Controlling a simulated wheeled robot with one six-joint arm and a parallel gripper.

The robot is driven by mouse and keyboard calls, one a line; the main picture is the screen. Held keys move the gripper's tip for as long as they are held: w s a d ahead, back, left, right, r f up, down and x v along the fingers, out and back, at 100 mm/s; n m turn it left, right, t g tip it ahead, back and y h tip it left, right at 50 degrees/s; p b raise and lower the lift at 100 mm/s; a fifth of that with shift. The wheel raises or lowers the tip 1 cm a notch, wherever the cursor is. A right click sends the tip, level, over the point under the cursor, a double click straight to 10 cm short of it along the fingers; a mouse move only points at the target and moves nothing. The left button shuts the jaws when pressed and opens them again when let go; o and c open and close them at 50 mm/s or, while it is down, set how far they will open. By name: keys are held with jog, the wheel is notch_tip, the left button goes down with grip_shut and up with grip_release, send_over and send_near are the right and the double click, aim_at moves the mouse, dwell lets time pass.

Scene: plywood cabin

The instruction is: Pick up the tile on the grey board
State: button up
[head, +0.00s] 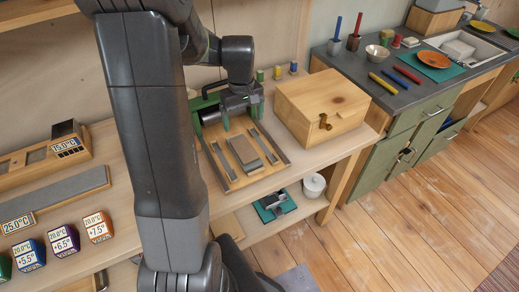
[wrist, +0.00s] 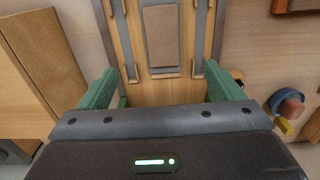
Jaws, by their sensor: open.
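A flat brown-grey tile (head: 243,149) lies on a slightly larger grey board in a wooden tray with metal side rails (head: 222,171), on the workbench. In the wrist view the tile (wrist: 162,36) is at the top centre, and the grey board (wrist: 165,73) shows as a thin edge below it. My gripper (head: 224,109) is above the far end of the tray, apart from the tile. Its green fingers (wrist: 162,90) are wide open with nothing between them. My arm hides part of the bench in the head view.
A wooden box (head: 322,105) with a brass latch stands right of the tray. Labelled cubes (head: 65,240) and a long grey strip (head: 70,190) are on the bench at left. A white pot (head: 313,186) sits on the lower shelf. The wooden floor at right is clear.

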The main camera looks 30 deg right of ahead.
send_over(244, 149)
jog(key=f, duration=0.8)
jog(key=shift+d, duration=0.2)
jog(key=shift+a+f+p, duration=0.15)
jog(key=shift+f+p, duration=0.7)
jog(key=shift+f, duration=1.95)
jog(key=c, duration=1.2)
